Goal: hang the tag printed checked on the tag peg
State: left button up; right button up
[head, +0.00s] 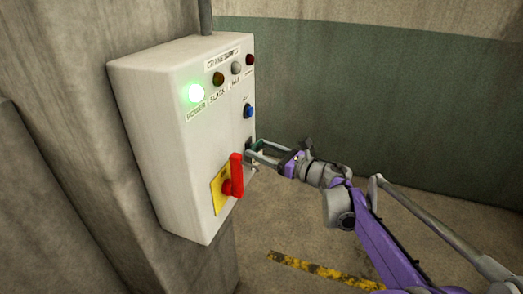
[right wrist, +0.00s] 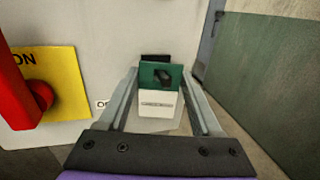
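A small tag with a green upper part and a white lower part (right wrist: 158,104) is between the fingers of my right gripper (right wrist: 161,72) in the right wrist view. The fingers appear to meet its side edges. A line of print on the white part is too small to read. A dark shape shows on the green part; I cannot tell whether it is a hole or a peg end. In the head view my right gripper (head: 250,150) is at the lower right of the white control box (head: 165,120). The tag peg is not clearly visible. My left gripper is not in view.
A red rotary switch (head: 235,176) on a yellow plate (head: 219,190) sits just left of the gripper. Above are a blue button (head: 248,111), a lit green lamp (head: 196,93) and other lamps. Open floor lies to the right, with a yellow-black stripe (head: 320,270).

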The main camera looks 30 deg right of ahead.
jog(key=o, duration=0.4)
jog(key=shift+o, duration=0.2)
jog(key=v, duration=1.1)
notch_tip(320, 180, up, 5)
jog(key=w+a+m+t+h, duration=0.1)
jog(key=w+m+t+h, duration=0.15)
jog(key=m+h, duration=0.75)
jog(key=s+a+f+m+g+p, duration=0.1)
jog(key=s+a+f+m+g, duration=0.3)
jog(key=s+f+m, duration=0.3)
jog(key=s+a+f+m+g+y+p, duration=0.1)
jog(key=s+a+f+m+g, duration=0.4)
jog(key=m, duration=0.8)
jog(key=s+a+f+m+g+y+p, duration=0.1)
jog(key=s+a+f+m+g, duration=0.3)
jog(key=s+a+f+m, duration=0.4)
notch_tip(320, 180, down, 5)
jog(key=s+m, duration=0.2)
jog(key=m, duration=0.1)
jog(key=shift+s+a+r+p, duration=0.15)
jog(key=shift+a+r+p, duration=0.05)
jog(key=shift+p, duration=0.2)
jog(key=shift+g, duration=0.25)
